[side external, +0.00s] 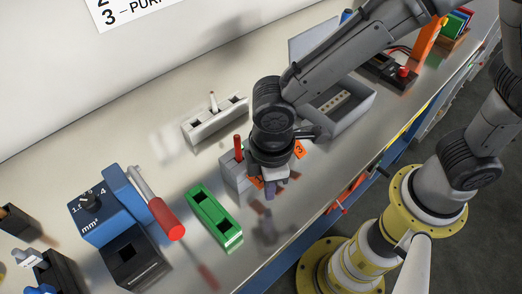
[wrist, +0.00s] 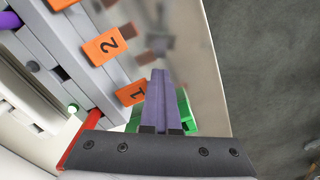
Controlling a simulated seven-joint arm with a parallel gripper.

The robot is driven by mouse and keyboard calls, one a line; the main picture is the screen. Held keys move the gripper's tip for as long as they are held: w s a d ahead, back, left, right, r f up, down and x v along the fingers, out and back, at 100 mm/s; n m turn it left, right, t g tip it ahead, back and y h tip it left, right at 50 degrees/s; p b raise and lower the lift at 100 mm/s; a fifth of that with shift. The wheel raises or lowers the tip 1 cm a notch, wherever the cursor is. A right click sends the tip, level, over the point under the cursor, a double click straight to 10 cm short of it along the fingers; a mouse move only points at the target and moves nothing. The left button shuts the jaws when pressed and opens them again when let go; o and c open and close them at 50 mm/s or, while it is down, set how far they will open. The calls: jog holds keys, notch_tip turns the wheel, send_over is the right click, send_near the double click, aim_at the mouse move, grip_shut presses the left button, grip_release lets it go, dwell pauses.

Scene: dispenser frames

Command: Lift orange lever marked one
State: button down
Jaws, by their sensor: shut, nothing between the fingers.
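The orange lever marked 1 (wrist: 131,93) sticks out from the side of a grey dispenser (wrist: 50,40) in the wrist view. Its right end meets the edge of my purple fingers in the picture; I cannot tell whether they touch. My gripper (wrist: 157,74) is shut and empty, its fingers just right of the lever. The orange lever marked 2 (wrist: 106,46) sits above it. In the side external view, my gripper (side external: 269,192) hangs at the dispenser's (side external: 233,172) front side, and the wrist hides much of the dispenser. An orange lever marked 3 (side external: 300,150) shows there.
A green holder (side external: 213,218) stands on the bench close to the left of my gripper. A white block (side external: 214,122) is behind the dispenser, and a grey open bin (side external: 347,107) to the right. The bench's front edge is close by.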

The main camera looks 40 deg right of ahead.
jog(key=shift+a+r, duration=0.15)
jog(key=shift+r, duration=0.4)
dwell(0.5)
jog(key=shift+s, duration=0.15)
jog(key=shift+s, duration=0.65)
jog(key=shift+r, duration=2.5)
